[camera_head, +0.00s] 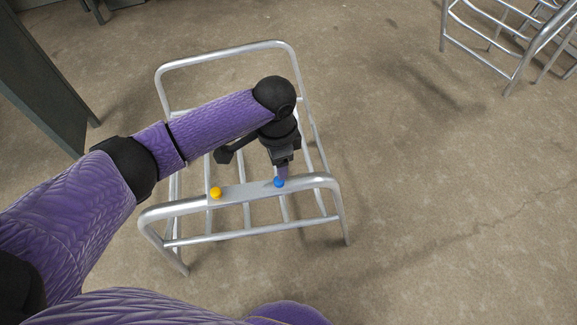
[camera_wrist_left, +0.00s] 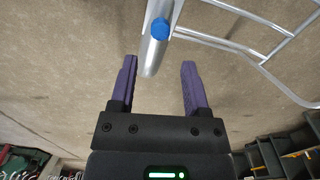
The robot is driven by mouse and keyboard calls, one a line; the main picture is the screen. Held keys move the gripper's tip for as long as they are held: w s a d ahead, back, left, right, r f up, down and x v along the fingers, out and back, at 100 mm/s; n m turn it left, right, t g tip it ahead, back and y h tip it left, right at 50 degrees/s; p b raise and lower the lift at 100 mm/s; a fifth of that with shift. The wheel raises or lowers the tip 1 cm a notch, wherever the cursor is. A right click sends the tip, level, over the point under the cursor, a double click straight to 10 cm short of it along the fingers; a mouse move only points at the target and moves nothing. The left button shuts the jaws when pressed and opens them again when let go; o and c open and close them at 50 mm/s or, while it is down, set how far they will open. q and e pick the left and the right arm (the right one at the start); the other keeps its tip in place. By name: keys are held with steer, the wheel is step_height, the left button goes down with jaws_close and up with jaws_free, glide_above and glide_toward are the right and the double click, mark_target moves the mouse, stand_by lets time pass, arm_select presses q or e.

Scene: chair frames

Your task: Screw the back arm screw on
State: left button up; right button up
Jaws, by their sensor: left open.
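A metal chair frame (camera_head: 225,54) stands on the floor; part of it shows in the left wrist view (camera_wrist_left: 235,47). On its near flat bar sit a blue screw head (camera_head: 279,182) and, to its left, a yellow screw head (camera_head: 216,193). I cannot tell by look which is the back arm screw. My left gripper (camera_head: 283,172) is open, pointing down at the bar right by the blue screw. In the left wrist view, the blue screw (camera_wrist_left: 160,29) lies beyond the open fingers (camera_wrist_left: 160,66), between their lines, with nothing gripped. My right gripper is out of view.
More metal chair frames (camera_head: 480,45) stand at the top right. A dark cabinet-like panel (camera_head: 38,75) is at the left. The concrete floor (camera_head: 440,220) right of the chair is clear. The left wrist view shows shelves or bins (camera_wrist_left: 285,155) at the bottom right.

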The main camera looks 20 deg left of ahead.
mark_target(279, 181)
arm_select(q)
step_height(279, 181, down, 8)
steer(key=b, duration=0.8)
steer(key=shift+f, duration=0.15)
steer(key=shift+r+p, duration=0.45)
steer(key=shift+c, duration=1)
steer(key=shift+r, duration=0.1)
jaws_close()
steer(key=m, duration=0.6)
steer(key=shift+w, duration=0.1)
steer(key=m, duration=2.8)
steer(key=shift+w+r, duration=0.1)
steer(key=shift+r, duration=0.05)
steer(key=shift+o, duration=1)
jaws_free()
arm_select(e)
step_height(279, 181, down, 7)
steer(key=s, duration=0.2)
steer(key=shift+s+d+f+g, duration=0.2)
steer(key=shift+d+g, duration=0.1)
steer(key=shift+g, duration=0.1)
